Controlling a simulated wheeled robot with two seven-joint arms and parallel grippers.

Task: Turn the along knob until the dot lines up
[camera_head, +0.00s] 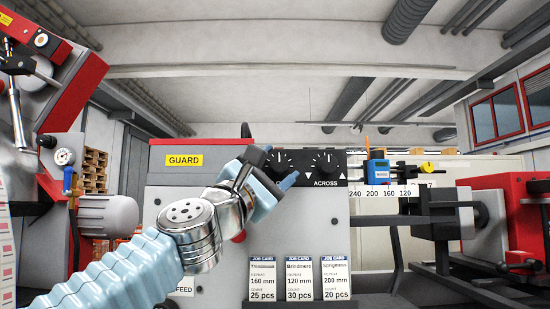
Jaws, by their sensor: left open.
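The along knob (281,160) is a black dial with a white pointer mark on the black panel of the grey machine. Its label is mostly hidden behind my left gripper. My left gripper (274,168) is open, its fingertips just in front of and below the knob; I cannot tell whether they touch it. The across knob (327,161), also black with a white mark, stands to the right. A small blue sensor head (378,171) with a red part sits on a rail at the right. I cannot make out an alignment dot. My right gripper is out of view.
A yellow GUARD label (184,160) is on the machine's upper left. Three job cards (299,279) hang low on its front. A scale strip (384,193) runs right of the panel. Red-and-grey machinery (500,215) stands at right, a red-framed unit (75,80) at left.

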